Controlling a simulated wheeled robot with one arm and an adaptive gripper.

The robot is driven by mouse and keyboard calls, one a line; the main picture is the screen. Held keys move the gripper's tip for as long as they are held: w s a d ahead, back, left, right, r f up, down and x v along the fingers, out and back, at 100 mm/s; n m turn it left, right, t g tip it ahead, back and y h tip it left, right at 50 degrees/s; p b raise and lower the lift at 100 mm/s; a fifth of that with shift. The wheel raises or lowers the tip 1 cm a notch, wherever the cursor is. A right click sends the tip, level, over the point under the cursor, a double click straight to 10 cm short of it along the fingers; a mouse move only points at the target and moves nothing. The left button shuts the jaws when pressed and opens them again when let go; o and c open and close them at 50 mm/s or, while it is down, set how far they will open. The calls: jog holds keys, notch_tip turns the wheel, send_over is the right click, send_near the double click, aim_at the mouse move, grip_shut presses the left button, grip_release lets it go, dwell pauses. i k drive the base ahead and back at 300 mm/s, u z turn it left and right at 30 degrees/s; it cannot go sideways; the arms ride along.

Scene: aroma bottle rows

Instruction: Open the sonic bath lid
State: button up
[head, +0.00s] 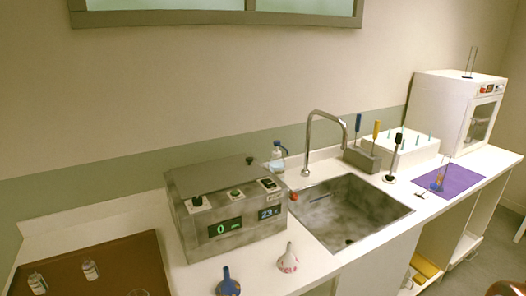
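The sonic bath (185,236) is a grey metal box on the counter, left of the sink. Its front has two lit displays, a green one reading 0 and a blue one reading about 23. Black and green controls sit along the top front edge. The lid (215,174) looks like the flat grey plate on top and appears closed, with a small dark knob (249,161) near its back right. The inside of the bath is hidden.
A blue funnel (228,284) and a white-pink one (288,260) stand in front of the bath. A brown tray (110,262) with small bottles lies left. The sink (350,210), faucet (311,130) and a clear bottle (278,158) are to the right and behind.

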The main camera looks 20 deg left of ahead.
aim_at(195, 180)
jog(key=u, duration=0.65)
jog(key=i, duration=0.8)
jog(key=u, duration=0.85)
